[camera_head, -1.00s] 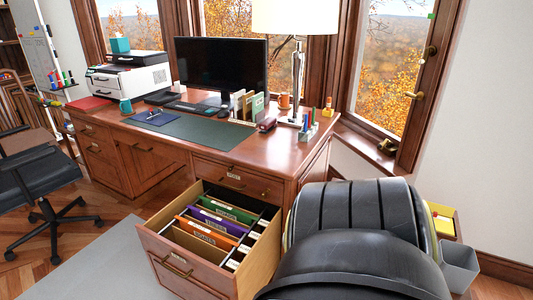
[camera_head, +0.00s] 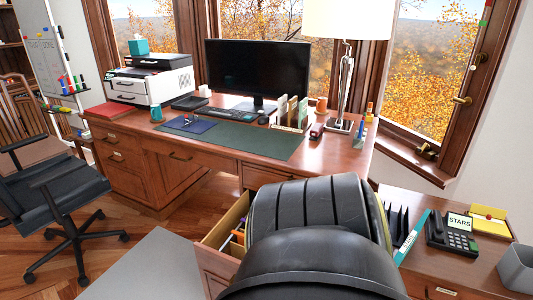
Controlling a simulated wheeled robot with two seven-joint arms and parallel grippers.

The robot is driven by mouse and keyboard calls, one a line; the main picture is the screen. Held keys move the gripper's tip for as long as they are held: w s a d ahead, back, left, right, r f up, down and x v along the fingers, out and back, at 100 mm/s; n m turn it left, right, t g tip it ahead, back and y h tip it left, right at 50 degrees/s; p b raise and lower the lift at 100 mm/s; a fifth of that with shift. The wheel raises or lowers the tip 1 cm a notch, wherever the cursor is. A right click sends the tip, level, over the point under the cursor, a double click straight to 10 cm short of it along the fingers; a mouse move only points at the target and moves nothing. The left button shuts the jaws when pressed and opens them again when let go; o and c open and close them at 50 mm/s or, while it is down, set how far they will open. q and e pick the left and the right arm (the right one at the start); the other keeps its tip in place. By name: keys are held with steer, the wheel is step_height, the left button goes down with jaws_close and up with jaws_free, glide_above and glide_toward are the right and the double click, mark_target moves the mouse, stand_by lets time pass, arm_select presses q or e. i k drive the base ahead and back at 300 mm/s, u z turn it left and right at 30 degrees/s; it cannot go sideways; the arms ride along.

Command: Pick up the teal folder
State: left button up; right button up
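A teal folder (camera_head: 412,238) with a white label stands at a slant on the low wooden cabinet to the right. It leans at the right end of a dark upright file rack (camera_head: 398,222). My own black arm covers the middle bottom of the view and hides part of the rack and the area left of it. Neither of my grippers shows.
A telephone (camera_head: 450,231), a yellow note tray (camera_head: 489,221) and a grey bin (camera_head: 516,268) stand right of the folder. The desk (camera_head: 215,152) holds a printer (camera_head: 150,80), monitor (camera_head: 257,71) and lamp (camera_head: 347,60).

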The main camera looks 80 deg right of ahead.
mark_target(405, 248)
steer(key=i, duration=0.3)
steer(key=z, duration=3.05)
